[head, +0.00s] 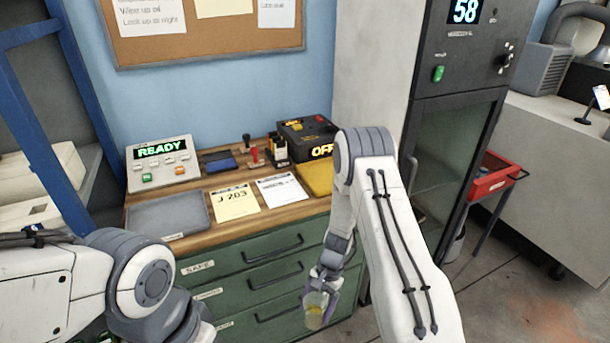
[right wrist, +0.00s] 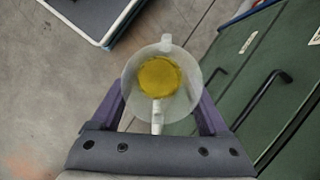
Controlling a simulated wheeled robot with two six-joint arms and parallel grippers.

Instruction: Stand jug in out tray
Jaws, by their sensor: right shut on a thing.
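The jug (head: 314,312) is a small translucent vessel with yellow contents. My right gripper (head: 321,291) is shut on it, low in front of the green drawers, below the bench top. In the right wrist view the jug (right wrist: 159,82) is seen from above, between the purple fingers, with the yellow contents inside it. A flat grey tray (head: 168,217) lies empty at the left front of the bench top. A label sits at its front edge, too small to read. My left arm shows at the lower left; its gripper is out of view.
On the wooden bench top are a READY box (head: 161,163), a yellow card (head: 236,203), a white sheet (head: 284,190), stamps (head: 257,158), a yellow pad (head: 316,178) and a dark OFF device (head: 303,137). Drawer handles (head: 273,246) stick out. A dark cabinet (head: 450,140) stands right.

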